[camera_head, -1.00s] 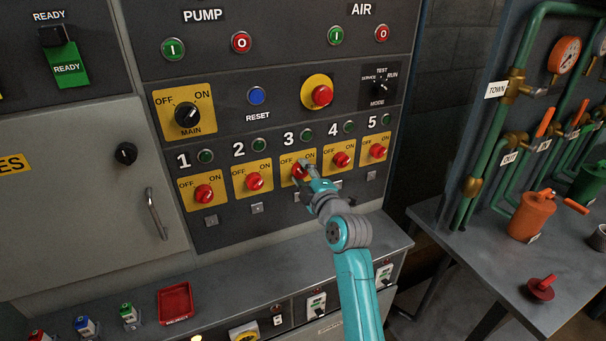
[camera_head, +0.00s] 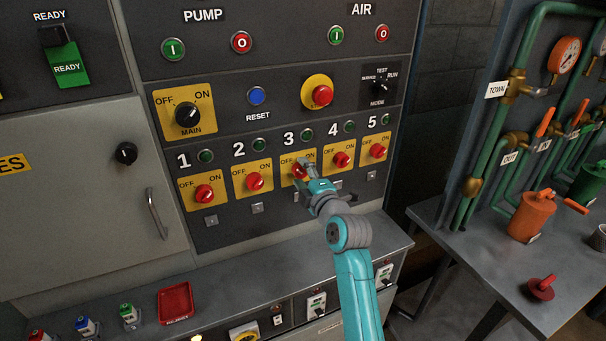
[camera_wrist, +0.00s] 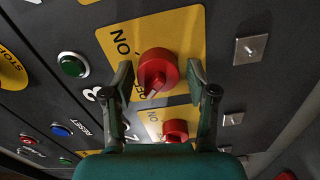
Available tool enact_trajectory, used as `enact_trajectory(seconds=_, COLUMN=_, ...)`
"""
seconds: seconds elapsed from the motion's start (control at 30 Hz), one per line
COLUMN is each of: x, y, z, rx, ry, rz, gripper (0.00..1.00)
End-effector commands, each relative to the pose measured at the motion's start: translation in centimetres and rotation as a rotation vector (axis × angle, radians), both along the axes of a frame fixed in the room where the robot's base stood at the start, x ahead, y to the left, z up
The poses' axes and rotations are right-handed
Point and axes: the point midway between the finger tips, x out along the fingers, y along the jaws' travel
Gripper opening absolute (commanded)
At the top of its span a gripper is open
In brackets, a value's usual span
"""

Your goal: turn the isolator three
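The isolator three knob (camera_head: 299,171) is a red rotary handle on a yellow OFF/ON plate below the number 3. In the wrist view the red knob (camera_wrist: 157,70) lies between my two fingers, with its pale mark toward the OFF word. My gripper (camera_wrist: 161,78) is open, with one finger on each side of the knob and a narrow gap seeming to show on both sides. In the head view my gripper (camera_head: 306,172) is at the plate and partly hides the knob and plate.
Isolator two (camera_head: 254,181) is close on the left and isolator four (camera_head: 341,159) close on the right. The green lamp (camera_head: 306,135) of three is above its plate. A shelf edge (camera_head: 290,262) runs below the panel, with a red tray (camera_head: 175,303) on it.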

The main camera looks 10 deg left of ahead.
Motion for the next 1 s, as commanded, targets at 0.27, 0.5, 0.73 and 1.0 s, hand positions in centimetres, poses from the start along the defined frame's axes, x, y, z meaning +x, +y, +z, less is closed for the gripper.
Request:
enact_trajectory(seconds=0.27, x=0.0, y=0.0, z=0.1, rx=0.002, ry=-0.001, rz=0.0, gripper=0.68)
enact_trajectory(seconds=0.5, x=-1.4, y=-1.0, z=0.0, rx=0.002, ry=-0.001, rz=-0.001, gripper=0.68)
enact_trajectory(seconds=0.73, x=-5.1, y=-3.6, z=0.0, rx=0.001, ry=-0.002, rz=-0.003, gripper=0.68)
enact_trajectory(seconds=1.0, x=-8.8, y=-6.0, z=0.0, rx=0.001, ry=0.0, rz=-0.002, gripper=0.68)
